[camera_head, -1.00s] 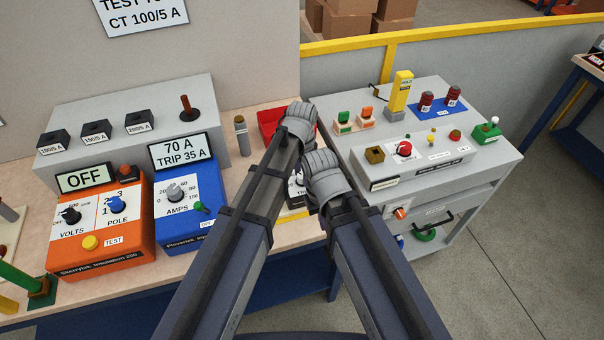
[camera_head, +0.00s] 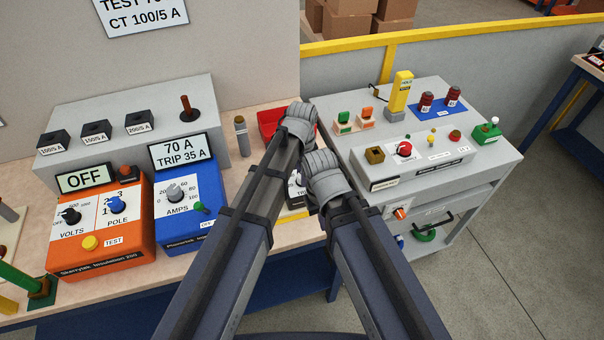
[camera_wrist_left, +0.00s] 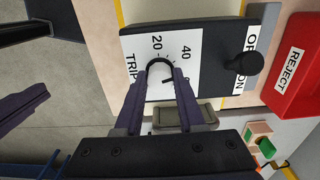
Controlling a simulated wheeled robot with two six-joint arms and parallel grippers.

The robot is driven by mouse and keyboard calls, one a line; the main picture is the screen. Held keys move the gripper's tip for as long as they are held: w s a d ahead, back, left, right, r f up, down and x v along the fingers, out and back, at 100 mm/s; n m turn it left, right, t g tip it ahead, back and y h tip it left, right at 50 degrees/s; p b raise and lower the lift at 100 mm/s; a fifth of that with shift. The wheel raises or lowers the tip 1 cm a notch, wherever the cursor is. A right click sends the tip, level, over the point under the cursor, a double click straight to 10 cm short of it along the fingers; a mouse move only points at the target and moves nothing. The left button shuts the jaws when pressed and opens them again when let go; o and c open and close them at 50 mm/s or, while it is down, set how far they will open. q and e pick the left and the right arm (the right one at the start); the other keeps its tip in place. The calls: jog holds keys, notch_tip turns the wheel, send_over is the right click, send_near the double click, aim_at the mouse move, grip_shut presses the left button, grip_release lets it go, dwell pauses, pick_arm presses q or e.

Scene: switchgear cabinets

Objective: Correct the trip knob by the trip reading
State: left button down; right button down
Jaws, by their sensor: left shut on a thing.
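The trip knob (camera_wrist_left: 158,63) is a dark round knob on a white dial marked TRIP, 20 and 40. In the left wrist view my left gripper (camera_wrist_left: 161,78) is shut on it, one finger on each side, and the fingers hide much of the knob. In the head view the trip unit (camera_head: 297,190) shows only partly between my arms, and my left fingers are hidden. The trip reading display (camera_head: 181,151) on the blue injector shows 70 A, TRIP 35 A. The sign (camera_head: 140,12) at the top is cut off and shows CT 100/5 A. My right fingers cannot be made out.
A black OFF/ON lever (camera_wrist_left: 250,63) stands beside the dial. A red REJECT tray (camera_wrist_left: 295,65) lies beyond it. The orange tester (camera_head: 100,235) reads OFF. A grey cabinet (camera_head: 440,165) with buttons and knobs stands on the right, close to my right arm.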

pick_arm(q)
jog(key=c, duration=0.5)
grip_release()
jog(key=shift+r, duration=0.1)
notch_tip(320, 180, up, 8)
jog(key=p, duration=0.8)
jog(key=shift+f, duration=0.2)
